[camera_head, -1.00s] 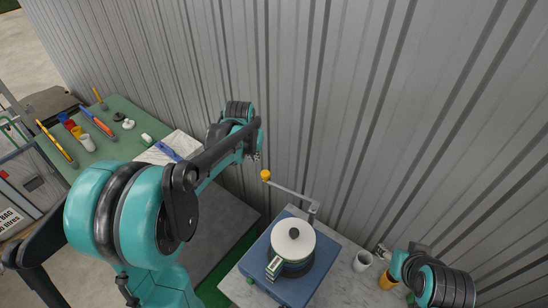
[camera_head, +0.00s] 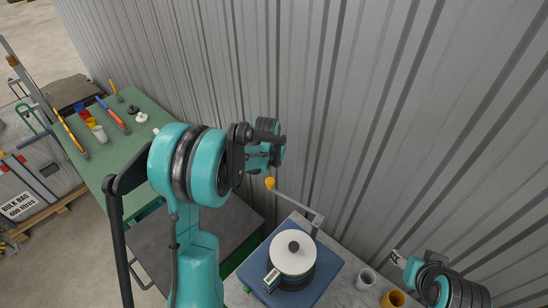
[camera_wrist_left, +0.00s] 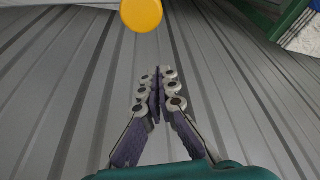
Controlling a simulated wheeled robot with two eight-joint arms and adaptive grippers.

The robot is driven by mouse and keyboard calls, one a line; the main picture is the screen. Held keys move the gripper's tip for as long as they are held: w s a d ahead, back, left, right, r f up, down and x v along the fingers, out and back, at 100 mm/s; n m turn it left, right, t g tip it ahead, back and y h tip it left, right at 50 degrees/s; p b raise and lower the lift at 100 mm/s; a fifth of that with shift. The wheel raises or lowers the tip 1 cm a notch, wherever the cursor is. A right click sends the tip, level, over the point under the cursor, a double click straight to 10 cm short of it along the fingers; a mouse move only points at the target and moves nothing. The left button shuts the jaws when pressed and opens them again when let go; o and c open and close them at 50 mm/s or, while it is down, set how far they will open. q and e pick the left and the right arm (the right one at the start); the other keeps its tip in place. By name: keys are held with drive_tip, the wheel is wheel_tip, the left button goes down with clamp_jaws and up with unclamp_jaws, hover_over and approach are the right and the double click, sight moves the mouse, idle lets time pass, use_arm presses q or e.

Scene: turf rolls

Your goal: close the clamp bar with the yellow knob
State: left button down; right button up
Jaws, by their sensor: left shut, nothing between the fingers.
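The yellow knob (camera_head: 270,183) is at the free end of the grey clamp bar (camera_head: 295,202). The bar is raised and reaches left from a post at the back right corner of a blue base (camera_head: 262,256). A white-lidded round pot (camera_head: 293,247) stands on the base, below and in front of the bar. In the left wrist view the knob (camera_wrist_left: 142,14) is beyond the fingertips of my left gripper (camera_wrist_left: 158,80), which is shut and empty, apart from the knob. In the head view my left arm mostly hides that gripper. My right gripper (camera_head: 397,257) is small, by the wall.
A green table (camera_head: 115,160) with tools and small pots is at the left. The corrugated wall (camera_head: 400,120) stands close behind the bar.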

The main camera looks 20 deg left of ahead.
use_arm(q)
drive_tip(key=s, duration=0.2)
drive_tip(key=s+p, duration=0.1)
drive_tip(key=s, duration=0.1)
drive_tip(key=shift+d+f, duration=0.15)
drive_tip(key=shift+f, duration=0.05)
